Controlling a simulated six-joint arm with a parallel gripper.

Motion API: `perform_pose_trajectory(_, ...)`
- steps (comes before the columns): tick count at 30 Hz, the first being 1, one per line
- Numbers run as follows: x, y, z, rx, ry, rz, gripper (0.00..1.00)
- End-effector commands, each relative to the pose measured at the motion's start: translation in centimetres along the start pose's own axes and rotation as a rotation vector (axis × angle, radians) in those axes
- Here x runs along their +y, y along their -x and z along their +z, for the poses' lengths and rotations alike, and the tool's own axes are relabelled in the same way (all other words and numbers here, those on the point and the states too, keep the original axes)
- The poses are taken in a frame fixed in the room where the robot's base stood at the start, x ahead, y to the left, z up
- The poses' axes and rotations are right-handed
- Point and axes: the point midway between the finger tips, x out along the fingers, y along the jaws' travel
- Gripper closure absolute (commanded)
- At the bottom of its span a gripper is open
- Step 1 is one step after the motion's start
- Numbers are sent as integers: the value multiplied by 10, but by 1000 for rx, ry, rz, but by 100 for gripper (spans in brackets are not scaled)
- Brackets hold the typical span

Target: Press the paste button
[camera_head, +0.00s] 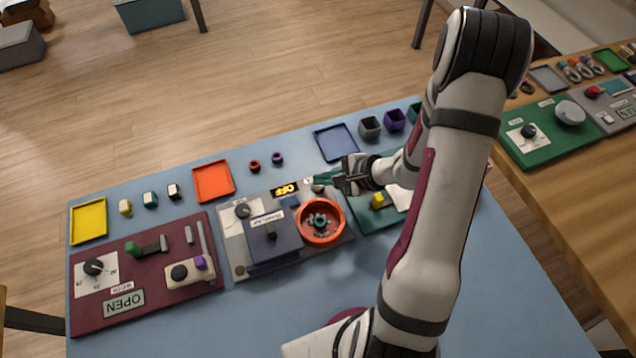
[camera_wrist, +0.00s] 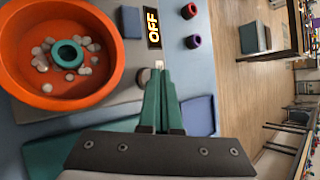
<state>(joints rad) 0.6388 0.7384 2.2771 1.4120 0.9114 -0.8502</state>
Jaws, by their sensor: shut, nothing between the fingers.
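My gripper (camera_head: 320,179) has teal fingers and is shut and empty over the back right edge of the grey middle panel (camera_head: 237,256). In the wrist view the shut fingertips (camera_wrist: 160,72) are beside a small round grey button-like part (camera_wrist: 143,76), partly hidden by the fingers. It also shows just below the fingertips in the head view (camera_head: 318,188). A small white label (camera_wrist: 159,64) is at the fingertips, its text unreadable. I cannot tell for certain whether this part is the paste button, or whether the fingers touch it.
An orange bowl (camera_head: 303,236) with pale pieces and a teal ring stands on the panel. The display (camera_head: 286,188) reads OFF, beside a blue block (camera_head: 290,201). A dark blue box (camera_head: 272,243) is left. Two small rings (camera_head: 277,158) lie behind.

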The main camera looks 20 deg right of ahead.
Motion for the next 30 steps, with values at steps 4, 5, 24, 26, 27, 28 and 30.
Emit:
perform_pose_trajectory(4,0,0,0,0,0,0,100)
perform_pose_trajectory(5,0,0,0,0,0,0,100)
perform_pose_trajectory(24,3,-4,-3,0,-1,-1,100)
perform_pose_trajectory(26,3,-5,-4,0,-1,-1,100)
perform_pose_trajectory(27,4,-5,-4,0,-1,-1,100)
perform_pose_trajectory(28,4,-6,-4,0,-1,-1,100)
perform_pose_trajectory(30,4,-6,-5,0,0,0,100)
